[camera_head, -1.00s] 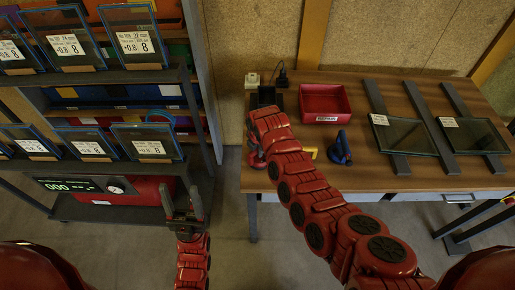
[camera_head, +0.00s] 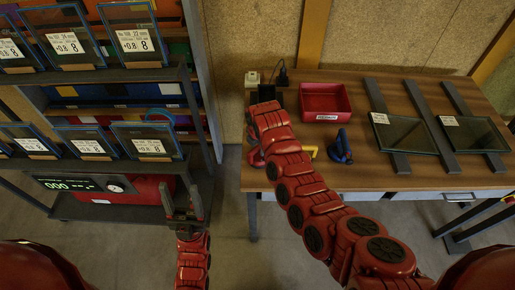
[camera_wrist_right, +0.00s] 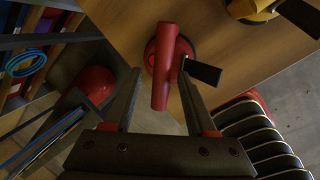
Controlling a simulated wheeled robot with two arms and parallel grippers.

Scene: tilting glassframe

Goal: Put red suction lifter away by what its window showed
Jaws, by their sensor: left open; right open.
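The red suction lifter (camera_wrist_right: 161,68) stands near the edge of the wooden table, with its handle lying between the fingers of my open right gripper (camera_wrist_right: 158,88). I cannot tell whether the fingers touch it. A black tab sticks out at its side; no window reading is legible. In the head view only a bit of the red lifter (camera_head: 255,157) shows beside my right arm, which hides my right gripper. My left gripper (camera_head: 183,202) is open and empty, low in front of the shelf rack.
A blue lifter (camera_head: 342,148) and a yellow lifter (camera_head: 308,151) stand nearby. A red bin (camera_head: 325,117) and a black bin (camera_head: 267,95) are at the table's back. Glass panes (camera_head: 405,135) lie on dark rails at right. A rack (camera_head: 115,77) of labelled glass frames is at left.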

